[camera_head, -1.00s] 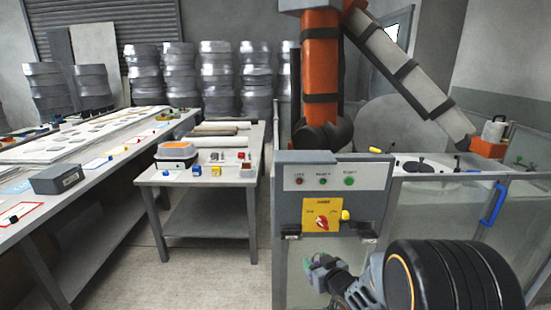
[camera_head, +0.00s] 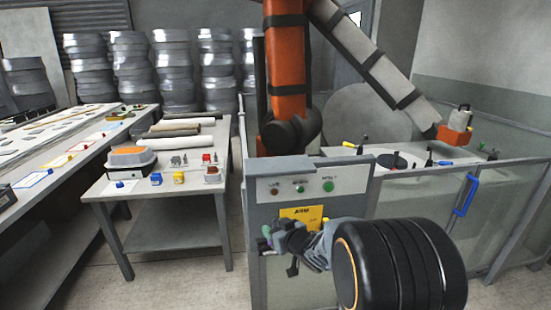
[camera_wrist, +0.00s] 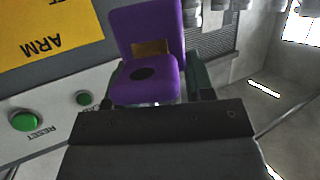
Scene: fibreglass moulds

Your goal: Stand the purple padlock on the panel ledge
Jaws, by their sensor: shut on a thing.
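The purple padlock (camera_wrist: 150,82) is held between the two fingers of my gripper (camera_wrist: 153,96) in the wrist view. It has a dark round spot and a brass-coloured patch. In the head view my gripper (camera_head: 268,238) is in front of the grey control panel (camera_head: 262,207), covering the lower part of its yellow plate (camera_head: 300,213). The padlock is too small to make out clearly there. The yellow plate (camera_wrist: 45,35) and green button (camera_wrist: 25,121) show upside down at the left of the wrist view. I cannot make out the panel ledge clearly.
A small yellow item (camera_head: 349,145) lies behind the panel top. A grey side table (camera_head: 160,196) at left carries an orange-topped box (camera_head: 127,158) and several small padlock-like items. A glass-sided enclosure (camera_head: 420,215) with a blue handle (camera_head: 464,195) is at right. Floor is clear between table and panel.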

